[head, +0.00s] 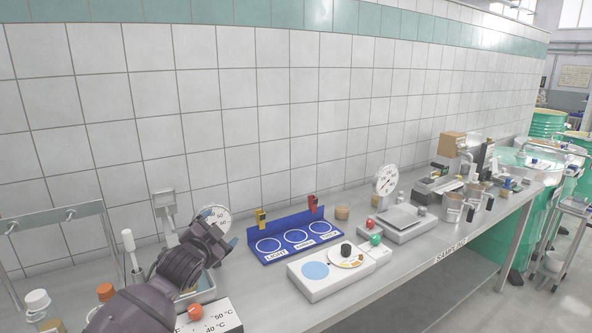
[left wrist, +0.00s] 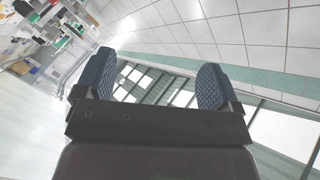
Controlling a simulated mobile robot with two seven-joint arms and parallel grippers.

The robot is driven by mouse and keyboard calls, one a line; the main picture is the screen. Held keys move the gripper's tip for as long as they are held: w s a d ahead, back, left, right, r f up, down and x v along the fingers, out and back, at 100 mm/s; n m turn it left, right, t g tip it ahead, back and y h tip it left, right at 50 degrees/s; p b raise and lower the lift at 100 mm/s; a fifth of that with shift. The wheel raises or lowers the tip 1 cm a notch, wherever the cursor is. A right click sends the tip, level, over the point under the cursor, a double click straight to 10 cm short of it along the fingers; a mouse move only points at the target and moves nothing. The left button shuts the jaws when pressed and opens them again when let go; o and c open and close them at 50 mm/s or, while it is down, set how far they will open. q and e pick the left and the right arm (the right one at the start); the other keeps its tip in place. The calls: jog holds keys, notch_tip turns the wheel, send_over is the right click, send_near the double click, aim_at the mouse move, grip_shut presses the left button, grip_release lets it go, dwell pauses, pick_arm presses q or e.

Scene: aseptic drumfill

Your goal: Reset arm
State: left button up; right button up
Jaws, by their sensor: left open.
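My left arm comes in from the lower left in the head view, with my left gripper (head: 226,230) raised above the left part of the steel bench (head: 262,305). In the left wrist view its two textured dark pads (left wrist: 158,84) stand wide apart with nothing between them. The gripper is open and empty. Behind it in the head view are a round dial gauge and a grey tray, partly hidden by the arm. My right gripper is not in view.
A blue rack (head: 290,238) with three ringed places stands right of the gripper. In front is a white device (head: 310,283) with a blue disc. A scale (head: 404,222) and metal cups (head: 452,207) stand farther right. A tiled wall (head: 270,110) closes the back.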

pick_arm(q)
jog(key=s+a+f+n+g+y, duration=0.1)
jog(key=s+a+f+n, duration=0.1)
jog(key=s+f, duration=0.7)
jog(key=s+a+f+n+g+y, duration=0.1)
jog(key=s+a+f+n+g, duration=0.1)
jog(key=s+f, duration=0.8)
jog(key=s+a+f+n+g+y, duration=0.1)
jog(key=s+a+f+n, duration=0.3)
jog(key=s+f, duration=0.6)
jog(key=s+n, duration=0.2)
jog(key=s, duration=0.9)
jog(key=shift+s+a+g+y, duration=0.25)
jog(key=shift+s+g+y, duration=0.05)
jog(key=shift+g+y, duration=0.1)
